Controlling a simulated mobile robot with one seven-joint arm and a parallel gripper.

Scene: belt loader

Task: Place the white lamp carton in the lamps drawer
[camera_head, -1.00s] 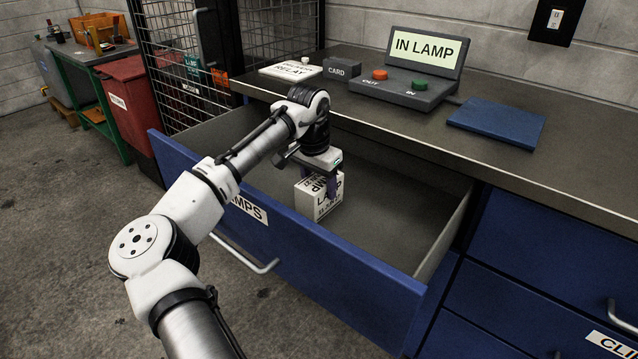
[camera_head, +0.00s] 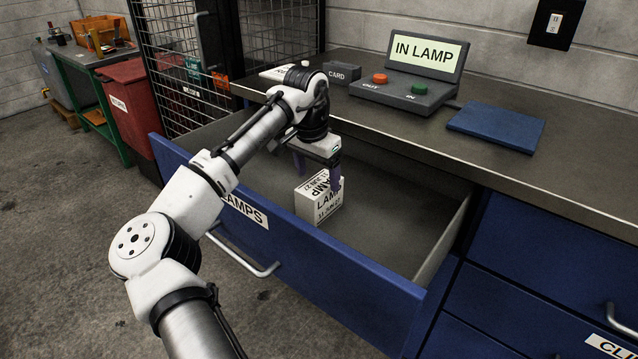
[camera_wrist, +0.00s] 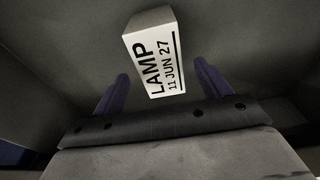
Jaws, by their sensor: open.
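The white lamp carton (camera_head: 320,198) stands in the pulled-out blue lamps drawer (camera_head: 330,266), near its front wall. Its faces read LAMP and 11 JUN 27. My gripper (camera_head: 317,176) is just above the carton with its purple fingers apart. In the wrist view the carton (camera_wrist: 154,58) shows beyond and between the two open fingertips (camera_wrist: 160,80), with no finger seen pressing on it. Part of the carton's top is hidden by a finger in the head view.
The drawer's right side is empty. A red bin (camera_head: 130,105) stands at left.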

